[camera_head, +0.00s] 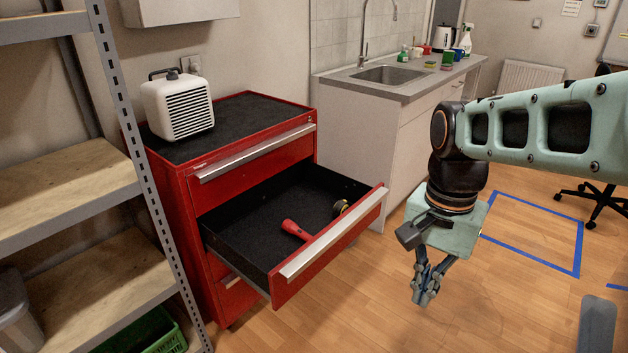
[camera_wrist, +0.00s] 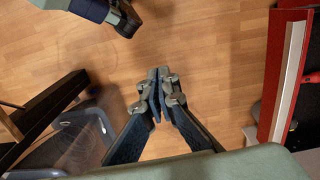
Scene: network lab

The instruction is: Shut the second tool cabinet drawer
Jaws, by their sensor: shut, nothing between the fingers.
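The red tool cabinet (camera_head: 178,210) stands left of centre in the head view. Its second drawer (camera_head: 255,252) is pulled well out, with a black inside and a silver handle strip (camera_head: 330,236) along its red front. A red flashlight-like tool (camera_head: 296,230) and a small round dark and yellow item (camera_head: 341,208) lie in it. The drawer front also shows at the right edge of the wrist view (camera_wrist: 287,85). My gripper (camera_head: 423,300) is shut and empty, pointing down over the floor, right of the drawer front and apart from it. Its fingertips meet in the wrist view (camera_wrist: 160,75).
A white heater-like box (camera_head: 178,108) stands on the cabinet top. A metal shelf rack (camera_head: 90,190) is close on the left. A sink counter (camera_head: 400,85) stands behind. The wooden floor in front of the drawer is clear. An office chair (camera_head: 600,195) is at far right.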

